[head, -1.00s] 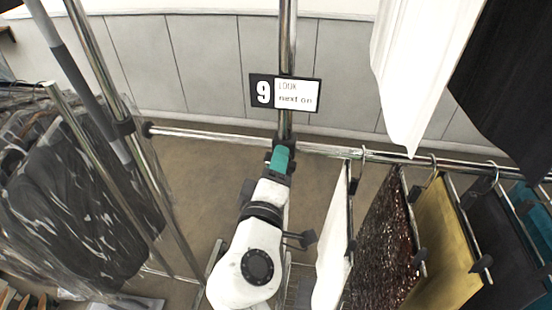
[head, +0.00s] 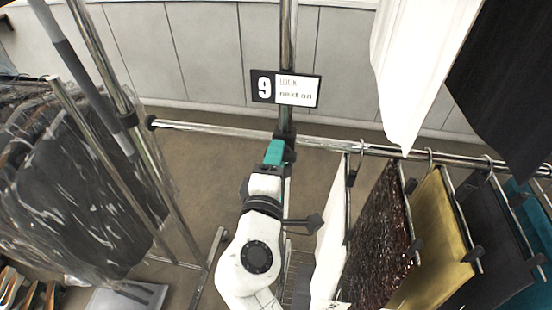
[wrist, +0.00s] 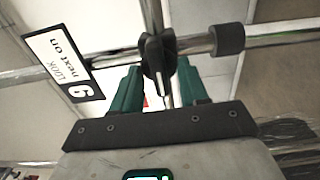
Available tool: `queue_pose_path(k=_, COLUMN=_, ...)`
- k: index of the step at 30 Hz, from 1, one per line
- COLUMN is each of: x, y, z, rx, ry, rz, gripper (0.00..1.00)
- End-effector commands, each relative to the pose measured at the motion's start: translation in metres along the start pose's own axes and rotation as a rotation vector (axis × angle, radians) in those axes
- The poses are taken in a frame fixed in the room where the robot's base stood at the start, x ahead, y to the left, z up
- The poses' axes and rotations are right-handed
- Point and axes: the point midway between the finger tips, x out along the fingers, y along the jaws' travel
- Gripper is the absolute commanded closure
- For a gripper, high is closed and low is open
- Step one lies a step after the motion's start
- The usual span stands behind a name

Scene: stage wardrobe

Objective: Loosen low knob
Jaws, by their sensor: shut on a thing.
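The low knob (wrist: 155,58) is a dark lobed piece at the joint of the chrome post and the crossbar in the wrist view. My gripper (wrist: 159,68) has its two green fingers on either side of it, shut on it. In the head view my gripper (head: 273,152) reaches the dark collar (head: 285,138) on the upright post (head: 288,40); the knob itself is hidden there behind the fingers.
A sign reading 9 (head: 286,88) hangs on the post just above. Hung garments, such as a gold one (head: 432,240), crowd the right. Bagged dark clothes (head: 75,190) and slanted poles stand at left. Bare floor (head: 205,180) lies left of my arm.

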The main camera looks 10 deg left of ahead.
Motion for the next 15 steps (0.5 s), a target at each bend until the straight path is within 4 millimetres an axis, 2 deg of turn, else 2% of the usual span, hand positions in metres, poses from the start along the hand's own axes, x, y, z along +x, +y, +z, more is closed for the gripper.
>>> queue_pose_path(k=4, x=-0.0007, y=-0.0014, z=-0.0014, rx=-0.002, ry=0.003, rz=-0.002, gripper=0.87)
queue_pose_path(k=5, x=-0.0007, y=-0.0014, z=-0.0014, rx=-0.002, ry=0.003, rz=-0.002, gripper=0.53)
queue_pose_path(k=6, x=-0.0007, y=-0.0014, z=-0.0014, rx=-0.002, ry=0.003, rz=-0.002, gripper=0.50)
queue_pose_path(k=11, x=-0.0005, y=-0.0009, z=-0.0008, rx=-0.001, ry=0.002, rz=-0.001, gripper=0.34)
queue_pose_path(k=15, x=-0.0003, y=-0.0006, z=-0.0005, rx=0.000, ry=0.001, rz=-0.001, gripper=0.33)
